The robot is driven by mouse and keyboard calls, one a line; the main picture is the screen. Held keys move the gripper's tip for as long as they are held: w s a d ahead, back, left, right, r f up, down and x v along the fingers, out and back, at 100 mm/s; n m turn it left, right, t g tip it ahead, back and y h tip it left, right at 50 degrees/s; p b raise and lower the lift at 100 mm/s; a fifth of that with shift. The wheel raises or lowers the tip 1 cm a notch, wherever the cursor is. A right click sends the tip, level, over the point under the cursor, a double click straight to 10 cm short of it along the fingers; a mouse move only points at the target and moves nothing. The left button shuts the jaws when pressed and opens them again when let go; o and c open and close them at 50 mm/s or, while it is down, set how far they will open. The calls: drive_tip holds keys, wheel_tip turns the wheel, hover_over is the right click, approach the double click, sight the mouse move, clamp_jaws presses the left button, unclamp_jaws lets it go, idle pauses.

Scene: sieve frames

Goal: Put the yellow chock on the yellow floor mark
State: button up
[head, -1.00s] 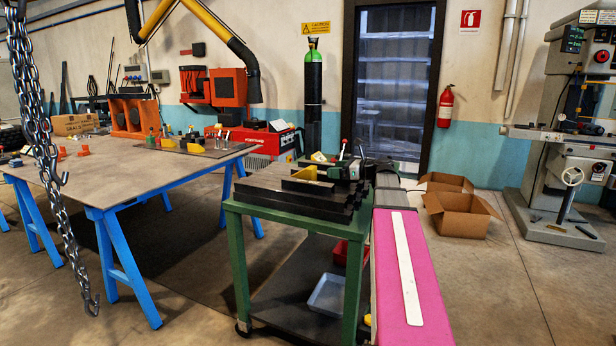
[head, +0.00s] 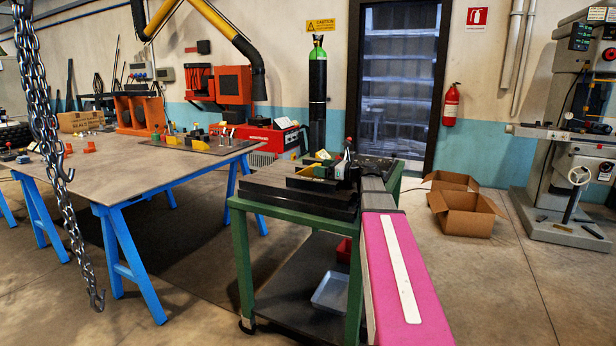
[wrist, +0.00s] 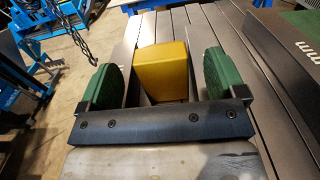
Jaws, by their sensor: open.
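The yellow chock (wrist: 164,68) sits on a dark slotted top in the wrist view, between the two green pads of my gripper (wrist: 162,84). The pads are wide apart, with a gap on either side of the chock. In the head view my gripper (head: 328,170) is low over the green cart's top. I cannot make out the yellow floor mark in either view.
The green cart (head: 243,270) has a lower shelf with a grey tray (head: 331,292). A workbench with blue trestles (head: 128,262) stands left, with a hanging chain (head: 60,175) before it. Cardboard boxes (head: 464,222) lie right of the cart. Open floor shows at front right.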

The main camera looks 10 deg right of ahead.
sight(308, 171)
drive_tip(key=x, duration=0.3)
drive_tip(key=shift+w+a, duration=0.15)
drive_tip(key=shift+a, duration=0.05)
drive_tip(key=c, duration=1.3)
drive_tip(key=shift+r, duration=0.1)
